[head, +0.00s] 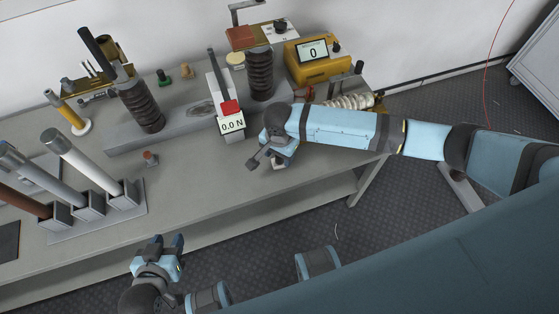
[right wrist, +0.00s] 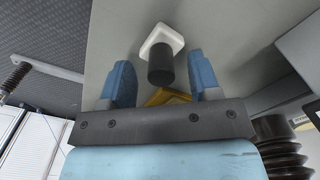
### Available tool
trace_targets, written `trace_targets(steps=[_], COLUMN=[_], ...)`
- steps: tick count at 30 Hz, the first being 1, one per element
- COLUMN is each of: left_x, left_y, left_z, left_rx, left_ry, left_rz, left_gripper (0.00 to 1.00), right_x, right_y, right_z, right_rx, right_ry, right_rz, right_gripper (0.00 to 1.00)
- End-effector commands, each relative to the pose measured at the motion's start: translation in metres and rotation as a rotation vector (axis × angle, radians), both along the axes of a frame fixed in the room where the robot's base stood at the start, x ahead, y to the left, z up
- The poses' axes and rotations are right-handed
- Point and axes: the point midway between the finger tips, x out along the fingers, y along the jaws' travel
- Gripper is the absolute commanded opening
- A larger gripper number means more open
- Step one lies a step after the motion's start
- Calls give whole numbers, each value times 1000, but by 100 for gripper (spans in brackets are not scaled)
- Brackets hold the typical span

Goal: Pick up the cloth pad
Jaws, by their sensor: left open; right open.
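A white square pad with a dark cylindrical grip is the likeliest cloth pad (right wrist: 176,36). In the right wrist view it sits on the grey table, just beyond and between my fingertips. In the head view a white part of it (head: 279,163) shows by my right gripper, near the table's front edge. My right gripper (right wrist: 161,72) is open, with its two blue fingers either side of the dark grip; I cannot tell whether they touch it. My left gripper (head: 168,241) is open and empty, low in front of the table.
A force gauge (head: 231,118) reading 0.0 N, dark ribbed insulators (head: 260,74) and a yellow meter (head: 317,58) stand behind my right gripper. A rack (head: 97,218) with several fuse tubes is at the left. The middle front of the table (head: 205,180) is clear.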

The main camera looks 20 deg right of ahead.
Motion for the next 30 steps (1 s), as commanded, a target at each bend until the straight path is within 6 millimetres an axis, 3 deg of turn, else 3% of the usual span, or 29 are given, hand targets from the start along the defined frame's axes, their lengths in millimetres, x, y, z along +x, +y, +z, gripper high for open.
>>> trace_targets(steps=[10,17,30], left_x=[1,0,0], left_y=[0,2,2], left_z=[3,0,1], left_rx=[0,7,6], left_ry=[-9,-4,-2], left_rz=[-2,-6,-5], left_gripper=[43,43,43], right_x=[0,0,0], right_y=[0,0,0], right_z=[-9,-8,1], right_rx=[2,1,1], right_ry=[-1,-1,-1], right_rz=[0,0,0], right_gripper=[54,3,3])
